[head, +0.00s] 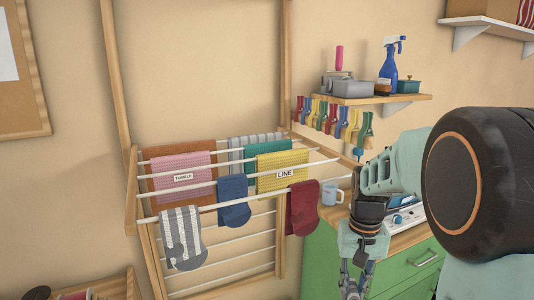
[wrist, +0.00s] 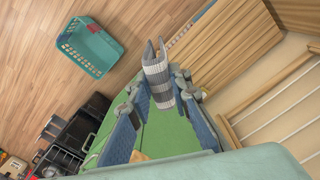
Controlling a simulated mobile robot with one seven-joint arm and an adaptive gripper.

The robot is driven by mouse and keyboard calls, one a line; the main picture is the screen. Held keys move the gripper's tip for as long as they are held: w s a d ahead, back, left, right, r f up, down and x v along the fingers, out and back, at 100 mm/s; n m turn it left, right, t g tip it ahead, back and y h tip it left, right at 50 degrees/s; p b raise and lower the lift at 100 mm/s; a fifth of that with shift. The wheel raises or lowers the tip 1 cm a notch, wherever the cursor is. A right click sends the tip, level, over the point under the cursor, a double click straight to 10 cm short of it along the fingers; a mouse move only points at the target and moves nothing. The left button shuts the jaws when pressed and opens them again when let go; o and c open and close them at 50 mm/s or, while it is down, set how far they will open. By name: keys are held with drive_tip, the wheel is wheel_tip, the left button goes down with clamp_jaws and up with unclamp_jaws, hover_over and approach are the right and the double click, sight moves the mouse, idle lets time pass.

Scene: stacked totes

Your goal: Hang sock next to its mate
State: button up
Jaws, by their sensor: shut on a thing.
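A grey-and-white striped sock (wrist: 158,78) is held between the fingertips of my gripper (wrist: 160,92) in the wrist view. My gripper is shut on it. In the head view my gripper (head: 354,284) points down at the bottom edge, right of the drying rack, and the held sock is out of view. A matching striped sock (head: 182,238) hangs on the front rail of the drying rack (head: 220,208), at its left end. A blue sock (head: 234,202) hangs in the middle of that rail and a dark red sock (head: 303,208) near its right end.
Pink (head: 182,172) and yellow (head: 283,172) labelled cloths hang on rails behind. A mug (head: 331,194) stands on the green cabinet (head: 325,262) right of the rack. Clothes pegs (head: 335,118) hang under a shelf. A teal basket (wrist: 85,48) sits on the floor. Bare rail lies between the hanging socks.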

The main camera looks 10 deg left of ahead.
wheel_tip(320, 180, up, 7)
drive_tip(key=p, duration=0.5)
drive_tip(key=shift+r, duration=0.1)
drive_tip(key=shift+a+f+b, duration=0.1)
drive_tip(key=shift+f+b, duration=0.25)
drive_tip(key=shift+f, duration=0.3)
